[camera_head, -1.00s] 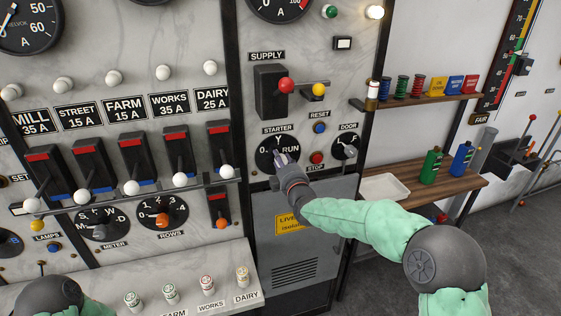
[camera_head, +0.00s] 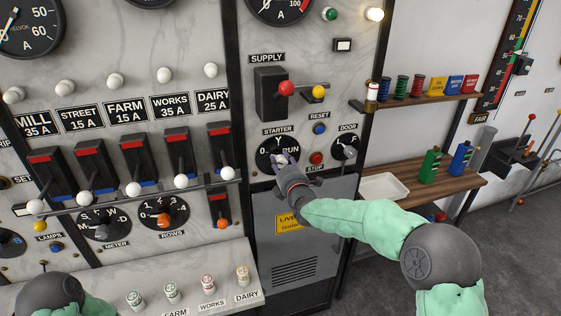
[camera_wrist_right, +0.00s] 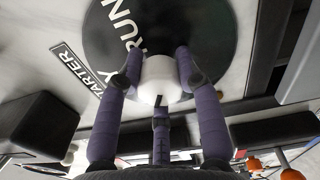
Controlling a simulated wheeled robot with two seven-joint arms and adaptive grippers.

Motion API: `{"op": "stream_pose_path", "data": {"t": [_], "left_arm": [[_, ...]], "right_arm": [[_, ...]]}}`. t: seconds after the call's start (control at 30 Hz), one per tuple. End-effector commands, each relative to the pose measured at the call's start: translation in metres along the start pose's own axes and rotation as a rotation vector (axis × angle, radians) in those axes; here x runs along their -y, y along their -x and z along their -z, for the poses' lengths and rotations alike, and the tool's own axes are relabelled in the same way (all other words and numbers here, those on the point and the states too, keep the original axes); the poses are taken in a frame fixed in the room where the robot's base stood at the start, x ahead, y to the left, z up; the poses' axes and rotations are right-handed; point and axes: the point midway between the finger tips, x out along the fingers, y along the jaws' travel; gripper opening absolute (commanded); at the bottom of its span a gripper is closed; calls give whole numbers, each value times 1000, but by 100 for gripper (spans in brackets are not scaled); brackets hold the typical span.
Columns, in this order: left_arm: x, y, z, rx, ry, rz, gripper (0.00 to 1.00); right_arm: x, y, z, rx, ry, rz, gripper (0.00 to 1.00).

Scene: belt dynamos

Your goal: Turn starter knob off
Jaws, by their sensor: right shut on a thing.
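The starter dial (camera_head: 265,152) is a black disc marked 0, Y and RUN under a STARTER label on the marble panel. My right gripper (camera_head: 285,160) is at the dial and covers its middle and lower right. In the right wrist view, the white starter knob (camera_wrist_right: 158,80) sits between the purple fingers of the right gripper (camera_wrist_right: 157,75), which are shut on it. The knob's dark pointer line faces away from RUN in that view; its exact setting is hard to tell. Only my left arm's rounded joint shows at the lower left of the head view; its gripper is out of frame.
A blue reset button (camera_head: 320,128), a red stop button (camera_head: 316,158) and the door knob (camera_head: 345,149) sit close right of the dial. The supply switch (camera_head: 271,92) is above. A wooden shelf with bottles (camera_head: 431,165) stands further right.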

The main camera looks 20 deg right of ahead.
Motion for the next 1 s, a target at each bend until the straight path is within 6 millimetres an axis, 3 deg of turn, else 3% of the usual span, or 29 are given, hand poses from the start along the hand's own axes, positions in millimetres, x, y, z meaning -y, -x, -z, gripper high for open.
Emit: {"op": "stream_pose_path", "data": {"t": [0.03, 0.57, 0.6, 0.7, 1.0], "left_arm": [[0, 0, 0, 0, 0, 0, 0], [0, 0, 0, 0, 0, 0, 0], [0, 1, 0, 0, 0, 0, 0], [0, 1, 0, 0, 0, 0, 0], [0, 1, 0, 0, 0, 0, 0]], "right_arm": [[7, 1, -2, 3, 8, 13, 3], [4, 0, -4, 7, 34, 7, 3], [4, 0, -4, 7, 34, 6, 38], [3, 0, -4, 7, 34, 5, 60], [0, 0, -2, 4, 35, 0, 60]]}}
